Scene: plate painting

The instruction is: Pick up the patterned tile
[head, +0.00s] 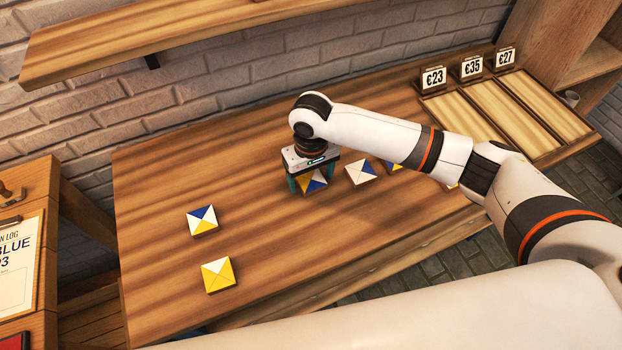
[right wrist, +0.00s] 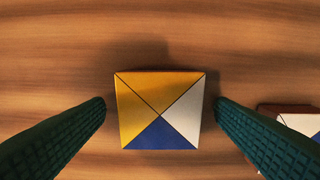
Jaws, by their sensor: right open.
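My right gripper (head: 308,181) reaches down over a patterned tile (head: 313,182) on the wooden table. In the right wrist view this tile (right wrist: 160,110) has yellow, white and blue triangles. The open green fingers of the right gripper (right wrist: 160,112) stand on either side of it, with a gap on each side. The tile appears to rest on the table. Part of it is hidden by the gripper in the head view. My left gripper is not in view.
Two more tiles, one blue-and-yellow (head: 202,220) and one yellow-and-white (head: 218,275), lie at the left. Price cards (head: 433,79) and wooden trays (head: 457,118) stand at the back right. A shelf (head: 180,35) hangs above.

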